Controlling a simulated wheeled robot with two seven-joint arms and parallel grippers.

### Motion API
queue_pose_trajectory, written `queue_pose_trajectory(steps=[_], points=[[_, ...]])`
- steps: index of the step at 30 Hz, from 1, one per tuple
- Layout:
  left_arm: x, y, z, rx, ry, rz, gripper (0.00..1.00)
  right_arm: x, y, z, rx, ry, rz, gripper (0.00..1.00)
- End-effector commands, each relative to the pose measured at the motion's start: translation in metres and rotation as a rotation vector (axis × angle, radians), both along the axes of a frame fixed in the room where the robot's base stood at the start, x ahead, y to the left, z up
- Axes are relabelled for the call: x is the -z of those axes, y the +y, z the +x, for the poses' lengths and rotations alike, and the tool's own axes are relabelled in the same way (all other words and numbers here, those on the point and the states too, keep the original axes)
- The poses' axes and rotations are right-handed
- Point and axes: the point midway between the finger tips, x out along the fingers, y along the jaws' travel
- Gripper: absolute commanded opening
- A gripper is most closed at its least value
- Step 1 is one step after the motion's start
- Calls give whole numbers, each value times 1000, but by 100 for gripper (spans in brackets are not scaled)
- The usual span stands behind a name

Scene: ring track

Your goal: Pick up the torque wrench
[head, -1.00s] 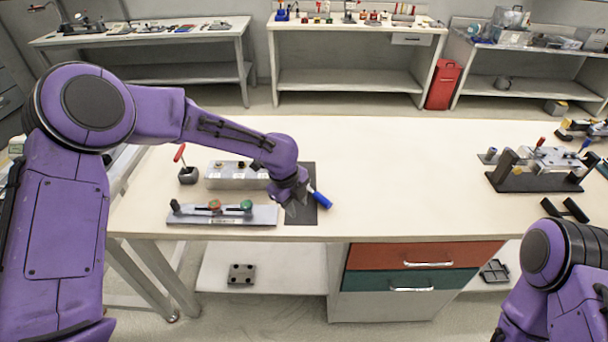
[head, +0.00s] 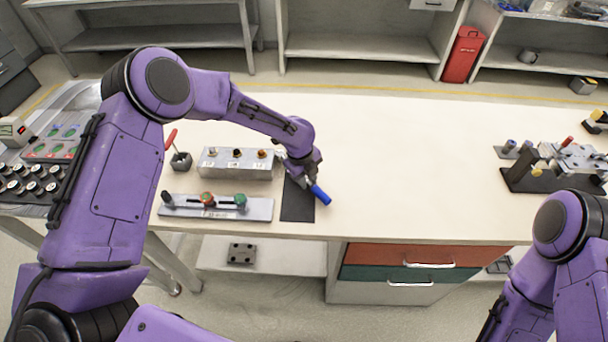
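A tool with a blue handle (head: 320,194), which looks like the torque wrench, is at the right edge of a dark mat (head: 297,205) on the workbench. Only its blue handle shows clearly; the rest is hidden at my gripper. My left gripper (head: 309,182) is right at the upper end of that handle, pointing down. Its fingers are small and partly hidden, so I cannot tell whether they are closed on the tool. My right arm shows at the lower right, with its gripper out of view.
Left of the mat are a metal box (head: 236,164) with small knobs, a plate (head: 217,208) with coloured knobs and a red-handled tool (head: 171,139) in a dark holder. A fixture (head: 556,168) stands at the right. The bench's middle is clear.

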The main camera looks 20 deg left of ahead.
Motion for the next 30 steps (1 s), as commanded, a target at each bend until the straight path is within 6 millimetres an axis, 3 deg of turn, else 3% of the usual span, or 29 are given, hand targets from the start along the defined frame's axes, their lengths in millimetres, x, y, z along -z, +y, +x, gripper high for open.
queue_pose_trajectory(steps=[4, 11, 14, 15, 26, 30], points=[[18, -4, 4, 2, 0, 0, 32, -8, 0, 0, 0, 0, 0, 0], [22, -5, 4, 4, -1, 0, 32, -7, 0, 0, 0, 0, 0, 0], [22, -5, 4, 4, -1, 0, 3, -7, 0, 0, 0, 0, 0, 0], [21, -5, 4, 4, -1, 0, 0, -7, 0, 0, 0, 0, 0, 0], [20, -5, 5, 5, -3, -1, 0, -6, 0, 0, 0, 0, 0, 0], [3, -5, 6, 5, -7, -1, 0, 0, 0, 0, 0, 0, 0, 0]])
